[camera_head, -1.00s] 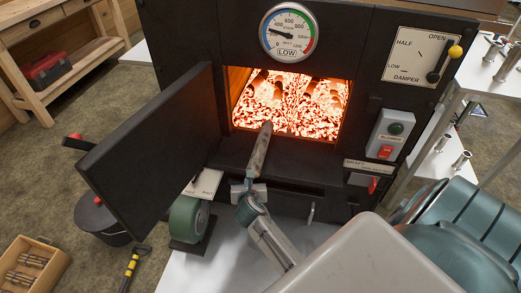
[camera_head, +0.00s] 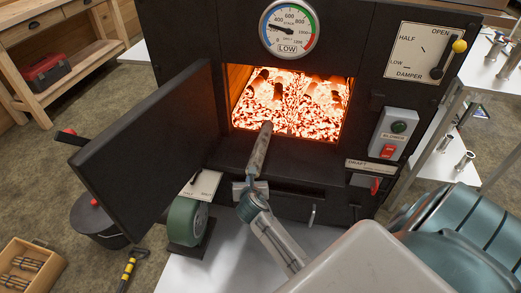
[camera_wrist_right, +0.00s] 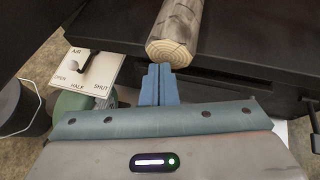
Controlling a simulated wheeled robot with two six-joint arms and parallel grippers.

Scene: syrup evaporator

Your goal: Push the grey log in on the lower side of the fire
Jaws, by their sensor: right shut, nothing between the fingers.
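The grey log (camera_head: 260,150) lies lengthwise at the mouth of the glowing firebox (camera_head: 292,102). Its far end is at the lower edge of the opening and its near end sticks out over the black front ledge. In the right wrist view its pale cut end (camera_wrist_right: 171,53) faces me. My right gripper (camera_head: 249,185) is shut, with nothing between its fingers. Its blue fingertips (camera_wrist_right: 159,70) are right at the log's cut end, slightly left of its middle; I cannot tell whether they touch. My left gripper is not in view.
The black fire door (camera_head: 150,150) stands open at the left. An air lever plate (camera_wrist_right: 93,72) is left of the fingers. A blower switch box (camera_head: 393,132) and damper lever (camera_head: 447,60) are on the right. A black bucket (camera_head: 97,220) stands on the floor.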

